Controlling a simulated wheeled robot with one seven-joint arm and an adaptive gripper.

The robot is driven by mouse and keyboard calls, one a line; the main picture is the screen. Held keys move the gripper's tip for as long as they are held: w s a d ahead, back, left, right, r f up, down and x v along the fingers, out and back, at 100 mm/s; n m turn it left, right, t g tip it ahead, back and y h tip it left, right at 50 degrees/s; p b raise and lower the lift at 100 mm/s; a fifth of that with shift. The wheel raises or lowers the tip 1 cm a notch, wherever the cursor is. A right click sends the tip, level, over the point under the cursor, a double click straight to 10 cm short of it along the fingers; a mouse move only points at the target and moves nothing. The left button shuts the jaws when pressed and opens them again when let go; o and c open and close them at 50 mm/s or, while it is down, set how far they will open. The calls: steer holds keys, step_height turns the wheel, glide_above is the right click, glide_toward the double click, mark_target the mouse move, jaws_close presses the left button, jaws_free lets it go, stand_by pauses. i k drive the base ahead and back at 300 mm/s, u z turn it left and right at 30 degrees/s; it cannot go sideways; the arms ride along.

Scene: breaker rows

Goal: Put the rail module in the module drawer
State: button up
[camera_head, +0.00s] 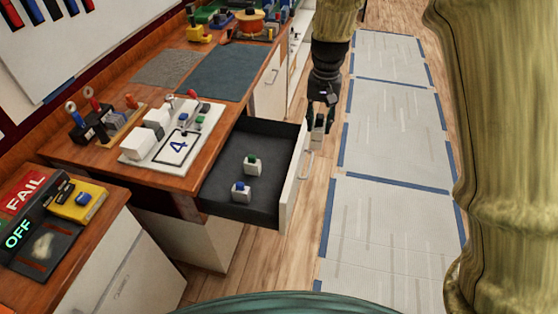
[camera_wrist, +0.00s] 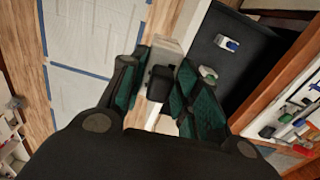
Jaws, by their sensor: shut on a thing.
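My gripper (camera_head: 319,118) points down near the far end of the drawer's front panel. It is shut on a pale grey block, the rail module (camera_head: 318,133). In the wrist view the rail module (camera_wrist: 167,48) sits between the green fingers (camera_wrist: 158,85), with a dark part towards me. The module drawer (camera_head: 226,196) is pulled open, with a dark floor and white front. It holds one white module with a green top (camera_head: 252,166) and one with a blue top (camera_head: 241,193). The held module appears outside the drawer, just beyond its front; its exact height is unclear.
The drawer handle (camera_head: 306,164) sticks out just below my gripper in the head view. The wooden counter (camera_head: 105,172) bears a white board marked 4 (camera_head: 167,160) with several blocks. A FAIL/OFF unit (camera_head: 28,218) stands at left. White floor mats (camera_head: 390,135) lie to the right.

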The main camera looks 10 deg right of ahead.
mark_target(263, 149)
steer(key=z, duration=0.05)
steer(key=i, duration=1)
steer(key=u, duration=0.55)
